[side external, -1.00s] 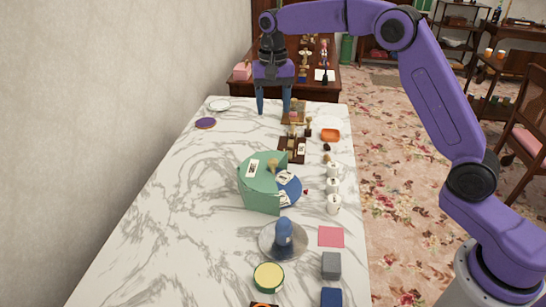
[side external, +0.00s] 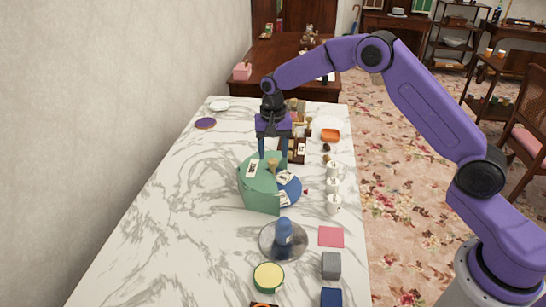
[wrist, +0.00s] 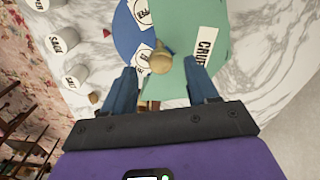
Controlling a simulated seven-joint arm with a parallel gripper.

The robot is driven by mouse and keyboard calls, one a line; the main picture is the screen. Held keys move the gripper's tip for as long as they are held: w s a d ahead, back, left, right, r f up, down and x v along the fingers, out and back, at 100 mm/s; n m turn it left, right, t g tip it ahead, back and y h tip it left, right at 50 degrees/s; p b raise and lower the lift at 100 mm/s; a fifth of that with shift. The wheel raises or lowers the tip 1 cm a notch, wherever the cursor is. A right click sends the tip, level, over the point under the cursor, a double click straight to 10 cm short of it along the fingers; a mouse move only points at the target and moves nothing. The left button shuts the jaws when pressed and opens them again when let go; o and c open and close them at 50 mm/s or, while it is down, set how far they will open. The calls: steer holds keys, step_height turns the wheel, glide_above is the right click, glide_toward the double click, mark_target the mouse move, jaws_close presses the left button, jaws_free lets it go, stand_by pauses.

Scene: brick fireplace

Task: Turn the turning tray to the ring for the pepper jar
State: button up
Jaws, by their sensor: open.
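The blue turning tray (side external: 292,188) shows on the right side of a green drum-shaped cover (side external: 262,200) on the marble table. In the wrist view the blue tray (wrist: 128,32) carries white labels, partly cut off or covered; one seems to begin "PEP". A tan knob (wrist: 161,63) stands up from the top. A label starting "CRU" lies on the green cover (wrist: 222,62). My gripper (side external: 273,156) is open, pointing down over the cover, with its fingers on either side of the knob. I cannot tell whether they touch it.
White jars stand right of the cover; the wrist view shows one marked SAGE (wrist: 58,43) and one marked SALT (wrist: 74,77). A small red pointer (wrist: 93,98) lies near the tray. A grey disc with a blue knob (side external: 284,238) is in front.

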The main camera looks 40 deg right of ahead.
steer(key=shift+f, duration=1.35)
jaws_close()
steer(key=shift+n, duration=0.3)
steer(key=n, duration=1.1)
steer(key=shift+d, duration=0.1)
